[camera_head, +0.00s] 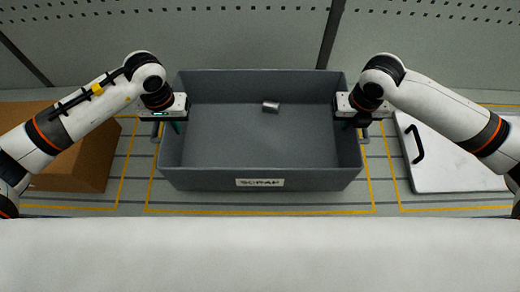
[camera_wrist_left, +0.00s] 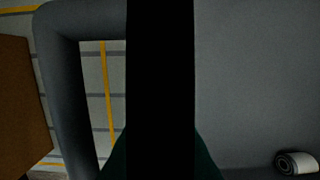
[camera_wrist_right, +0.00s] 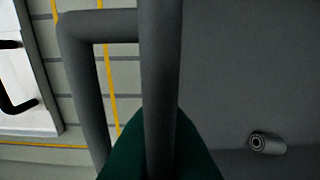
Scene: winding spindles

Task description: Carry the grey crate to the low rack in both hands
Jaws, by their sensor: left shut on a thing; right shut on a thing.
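The grey crate (camera_head: 225,180) with a "SCRAP" label on its front wall is in the middle of the head view, over a yellow-outlined area of a slatted surface. My left gripper (camera_head: 172,122) is shut on the crate's left side, by its handle (camera_wrist_left: 68,100). My right gripper (camera_head: 352,120) is shut on the right side, by the other handle (camera_wrist_right: 88,95). A small metallic roll (camera_head: 271,106) lies inside the crate and also shows in the left wrist view (camera_wrist_left: 296,163) and right wrist view (camera_wrist_right: 268,143). Whether the crate touches the surface below cannot be told.
A brown box (camera_head: 85,160) stands left of the crate in another outlined area. A white panel with a black handle (camera_head: 440,165) lies to the right. A perforated wall (camera_head: 250,30) runs behind. A pale, blank surface (camera_head: 260,255) crosses the near edge.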

